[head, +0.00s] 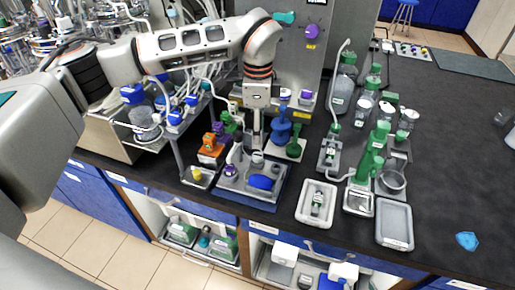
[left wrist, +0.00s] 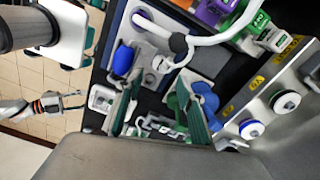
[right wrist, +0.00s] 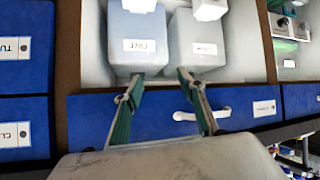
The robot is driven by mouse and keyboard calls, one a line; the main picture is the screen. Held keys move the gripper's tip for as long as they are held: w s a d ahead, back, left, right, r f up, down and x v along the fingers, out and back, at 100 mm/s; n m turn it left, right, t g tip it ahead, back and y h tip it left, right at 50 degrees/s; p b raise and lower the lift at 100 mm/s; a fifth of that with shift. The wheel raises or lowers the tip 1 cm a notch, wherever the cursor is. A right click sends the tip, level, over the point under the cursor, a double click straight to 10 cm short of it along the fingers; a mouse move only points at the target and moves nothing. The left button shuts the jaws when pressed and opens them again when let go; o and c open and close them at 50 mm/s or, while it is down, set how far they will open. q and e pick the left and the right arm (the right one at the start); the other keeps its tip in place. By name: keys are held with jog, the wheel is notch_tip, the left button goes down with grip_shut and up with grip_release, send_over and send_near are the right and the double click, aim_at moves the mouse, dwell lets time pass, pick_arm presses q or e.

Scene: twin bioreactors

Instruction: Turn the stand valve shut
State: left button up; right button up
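My left gripper (head: 257,140) points down over the blue-edged tray at the counter's front. In the left wrist view its two green-padded fingers (left wrist: 159,80) are spread, with nothing seen held. A blue valve-like piece (head: 280,132) and a green one (head: 295,148) stand upright on a pale plate right of the gripper. A blue oval part (head: 262,182) lies on the tray and also shows in the left wrist view (left wrist: 123,60). I cannot tell which piece is the stand valve. My right gripper (right wrist: 158,92) is open and empty, facing a cabinet.
An orange-based fixture (head: 211,150) stands left of the tray. White trays (head: 316,204) and green-capped bottles (head: 341,98) stand to the right. A steel panel (head: 318,55) rises behind. A blue drawer with a white handle (right wrist: 202,114) is before the right gripper. The right counter is mostly clear.

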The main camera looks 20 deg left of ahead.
aim_at(258, 155)
pick_arm(q)
jog(key=shift+f+p, duration=0.45)
jog(key=shift+f, duration=3.4)
grip_shut()
